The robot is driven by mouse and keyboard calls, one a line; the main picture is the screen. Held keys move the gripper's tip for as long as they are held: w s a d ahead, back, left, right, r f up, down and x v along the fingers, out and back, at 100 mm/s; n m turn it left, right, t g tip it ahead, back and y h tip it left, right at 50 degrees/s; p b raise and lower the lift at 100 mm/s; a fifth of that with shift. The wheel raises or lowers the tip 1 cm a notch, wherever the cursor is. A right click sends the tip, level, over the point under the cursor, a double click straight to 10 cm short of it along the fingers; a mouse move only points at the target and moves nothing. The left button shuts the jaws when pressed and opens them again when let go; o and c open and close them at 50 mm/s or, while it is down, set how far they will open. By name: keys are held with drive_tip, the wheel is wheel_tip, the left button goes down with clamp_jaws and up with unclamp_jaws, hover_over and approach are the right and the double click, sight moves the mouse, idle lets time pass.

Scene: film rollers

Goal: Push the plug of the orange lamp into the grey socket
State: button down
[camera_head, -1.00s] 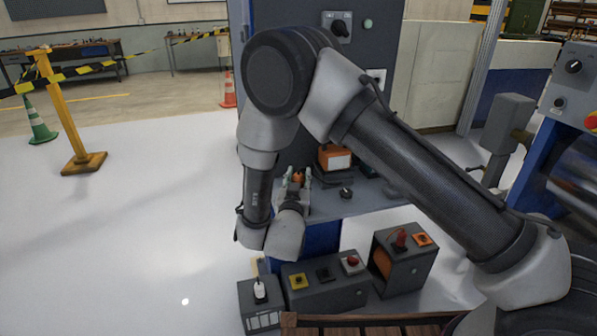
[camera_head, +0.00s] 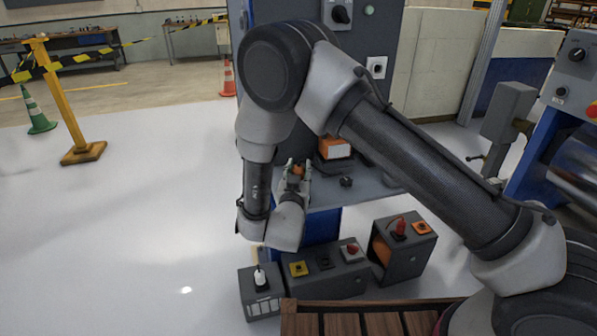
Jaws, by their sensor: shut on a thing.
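My gripper (camera_head: 297,168) is at the end of the folded arm, fingers pointing away, above the front of the grey shelf of the machine. It is shut on a small orange piece (camera_head: 298,171), which looks like the orange plug; the fingers hide most of it. An orange-fronted lamp or box (camera_head: 335,149) stands on the shelf just right of the gripper. A dark grey socket (camera_head: 325,263) sits on the low box between a yellow and a red one. A pale square socket (camera_head: 376,67) is on the cabinet front. I cannot tell which is the grey socket.
A box with a white plug (camera_head: 260,280) stands at the left of the low boxes. A box with a red plug and an orange socket (camera_head: 421,228) stands at the right. A dark knob (camera_head: 346,181) is on the shelf. A slatted wooden surface (camera_head: 370,320) is in front.

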drive_tip(key=shift+f, duration=0.55)
drive_tip(key=c, duration=0.9)
unclamp_jaws()
